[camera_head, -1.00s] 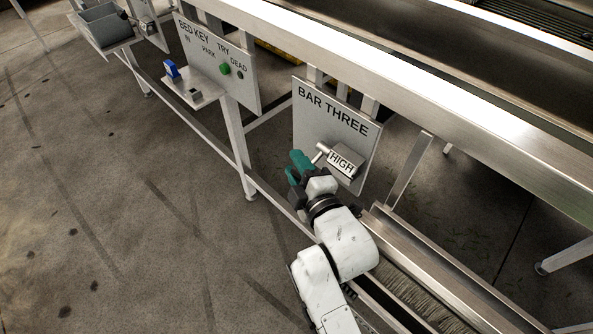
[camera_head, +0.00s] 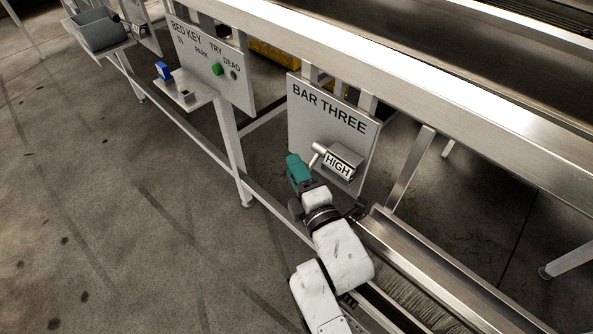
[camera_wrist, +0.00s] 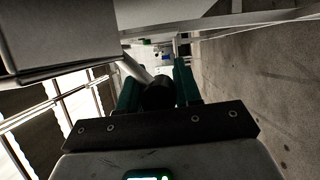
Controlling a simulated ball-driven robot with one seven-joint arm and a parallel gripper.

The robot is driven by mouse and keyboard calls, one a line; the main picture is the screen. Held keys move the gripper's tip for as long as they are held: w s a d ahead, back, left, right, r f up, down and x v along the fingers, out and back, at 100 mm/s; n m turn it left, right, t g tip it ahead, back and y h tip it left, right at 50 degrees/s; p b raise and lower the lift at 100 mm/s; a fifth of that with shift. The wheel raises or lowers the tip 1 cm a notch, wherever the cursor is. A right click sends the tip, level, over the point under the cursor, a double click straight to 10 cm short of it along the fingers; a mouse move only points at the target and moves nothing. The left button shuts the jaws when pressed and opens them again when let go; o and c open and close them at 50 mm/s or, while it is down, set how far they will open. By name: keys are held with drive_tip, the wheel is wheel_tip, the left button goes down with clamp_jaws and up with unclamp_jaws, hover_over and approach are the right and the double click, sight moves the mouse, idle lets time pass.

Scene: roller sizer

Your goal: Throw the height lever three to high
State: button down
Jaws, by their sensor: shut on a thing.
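The BAR THREE panel (camera_head: 318,122) carries a metal lever housing with a HIGH label (camera_head: 338,166). A short metal lever (camera_head: 318,152) sticks out from the housing toward my gripper. My gripper (camera_head: 293,162), with green fingers, is at the lever's outer end, left of the HIGH label. In the wrist view, the lever shaft (camera_wrist: 137,70) runs down to a dark round knob (camera_wrist: 159,94). The knob sits between the green fingers of my gripper (camera_wrist: 158,88), which is shut on it. In the head view my fingers hide the knob.
The BED KEY panel (camera_head: 213,62) with a green button and a blue piece on a small shelf stands to the left. A long metal rail (camera_head: 400,75) runs above the panels. A brush trough (camera_head: 400,290) lies at lower right. The floor at left is open.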

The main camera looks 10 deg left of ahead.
drive_tip(key=shift+d+f, duration=0.2)
drive_tip(key=shift+f, duration=0.15)
drive_tip(key=c, duration=1.1)
unclamp_jaws()
drive_tip(key=shift+w, duration=0.1)
drive_tip(key=shift+o, duration=1.3)
drive_tip(key=shift+r, duration=0.2)
drive_tip(key=p+v, duration=0.2)
drive_tip(key=v, duration=0.8)
drive_tip(key=shift+s+d, duration=0.25)
drive_tip(key=shift+s, duration=0.1)
